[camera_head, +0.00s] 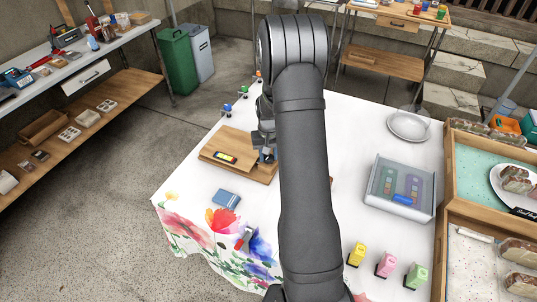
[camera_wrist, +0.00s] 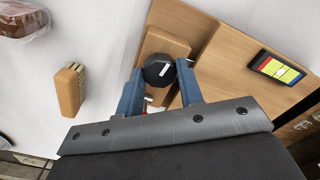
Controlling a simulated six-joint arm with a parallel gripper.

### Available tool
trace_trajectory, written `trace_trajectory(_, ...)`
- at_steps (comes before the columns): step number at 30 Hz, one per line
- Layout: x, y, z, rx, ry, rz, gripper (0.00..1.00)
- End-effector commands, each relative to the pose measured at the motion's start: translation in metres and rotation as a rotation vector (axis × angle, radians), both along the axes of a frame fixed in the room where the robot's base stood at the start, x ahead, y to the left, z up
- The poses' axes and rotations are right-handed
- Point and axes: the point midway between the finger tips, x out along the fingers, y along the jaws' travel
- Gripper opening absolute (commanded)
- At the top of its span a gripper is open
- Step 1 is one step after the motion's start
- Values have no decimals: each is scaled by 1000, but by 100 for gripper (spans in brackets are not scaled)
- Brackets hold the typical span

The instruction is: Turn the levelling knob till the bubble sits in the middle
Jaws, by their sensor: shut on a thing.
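A wooden levelling board (camera_head: 222,140) lies on the cloth-covered table; it also shows in the wrist view (camera_wrist: 228,52). A spirit level with a yellow vial in a dark frame (camera_head: 225,157) is set on it, and shows at the right in the wrist view (camera_wrist: 277,67). The bubble is too small to place surely. A black faceted knob with a white mark (camera_wrist: 158,71) is at a smaller wooden block. My gripper (camera_wrist: 159,69) is shut on the knob, one blue finger on each side. In the head view my gripper (camera_head: 267,154) hides the knob.
A blue box (camera_head: 226,198) and a red-handled tool (camera_head: 243,238) lie in front of the board. A clear-lidded tray (camera_head: 400,188), a plate (camera_head: 408,125) and small coloured figures (camera_head: 386,264) stand to the right. A wooden brush (camera_wrist: 70,90) is left of my gripper.

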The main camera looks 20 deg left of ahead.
Motion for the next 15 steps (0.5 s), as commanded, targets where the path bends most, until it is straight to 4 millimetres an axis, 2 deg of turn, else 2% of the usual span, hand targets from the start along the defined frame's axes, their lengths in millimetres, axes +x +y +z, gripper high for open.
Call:
trace_trajectory(10, 0, 0, 0, 0, 0, -29, 11)
trace_trajectory(11, 0, 0, 0, 0, 0, -29, 38)
trace_trajectory(13, 0, 0, 0, 0, 0, -29, 52)
trace_trajectory(14, 0, 0, 0, 0, 0, -29, 56)
trace_trajectory(15, 0, 0, 0, 0, 0, -28, 56)
